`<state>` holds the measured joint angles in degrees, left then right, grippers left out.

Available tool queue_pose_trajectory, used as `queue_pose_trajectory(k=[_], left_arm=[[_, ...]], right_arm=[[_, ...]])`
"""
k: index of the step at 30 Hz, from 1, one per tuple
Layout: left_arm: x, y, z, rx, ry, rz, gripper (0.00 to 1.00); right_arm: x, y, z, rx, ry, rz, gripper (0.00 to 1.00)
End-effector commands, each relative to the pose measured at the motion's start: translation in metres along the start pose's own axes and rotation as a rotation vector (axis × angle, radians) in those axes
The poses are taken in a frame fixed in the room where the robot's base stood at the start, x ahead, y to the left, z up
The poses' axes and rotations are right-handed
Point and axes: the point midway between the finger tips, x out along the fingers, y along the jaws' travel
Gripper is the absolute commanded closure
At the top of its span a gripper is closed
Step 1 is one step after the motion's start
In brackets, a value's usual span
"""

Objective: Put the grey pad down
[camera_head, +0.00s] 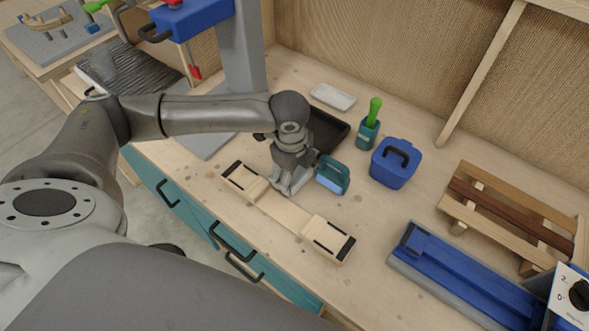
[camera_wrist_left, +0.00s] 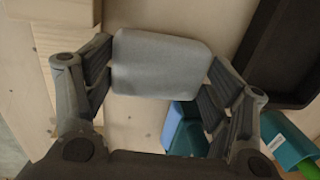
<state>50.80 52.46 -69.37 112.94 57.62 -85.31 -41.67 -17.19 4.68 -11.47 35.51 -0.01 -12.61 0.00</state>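The grey pad (camera_wrist_left: 160,66) is a flat block with rounded corners. It sits between the two fingers of my left gripper, which touch it on both sides in the left wrist view. In the head view my left gripper (camera_head: 284,188) points down close above the bench, beside the pale wooden piece with black ends (camera_head: 283,211). The pad is mostly hidden there by the gripper. Whether its underside touches the bench cannot be told. My right gripper is not in view.
A teal and blue item (camera_head: 333,176) stands close right of my left gripper. A black tray (camera_head: 325,133) and a whitish slab (camera_head: 332,96) lie behind. A green-handled brush holder (camera_head: 368,132), blue box (camera_head: 396,163) and wooden rack (camera_head: 508,207) stand to the right.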

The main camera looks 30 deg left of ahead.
Motion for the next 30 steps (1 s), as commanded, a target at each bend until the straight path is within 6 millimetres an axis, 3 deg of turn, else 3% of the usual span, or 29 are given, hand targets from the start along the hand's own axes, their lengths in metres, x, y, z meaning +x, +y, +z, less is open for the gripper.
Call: queue_pose_trajectory(k=[4,17,20,30], left_arm=[[0.0,0.0,0.0,0.0,0.0,0.0,0.03],[-0.004,-0.001,0.0,0.0,0.0,-0.002,0.03],[-0.017,-0.001,0.0,0.0,0.002,-0.004,0.03],[-0.089,-0.002,0.0,-0.001,0.0,-0.004,0.03]], right_arm=[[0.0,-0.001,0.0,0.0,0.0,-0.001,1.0],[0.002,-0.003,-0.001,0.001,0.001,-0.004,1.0],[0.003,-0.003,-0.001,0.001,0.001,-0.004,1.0],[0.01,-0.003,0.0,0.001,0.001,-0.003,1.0]])
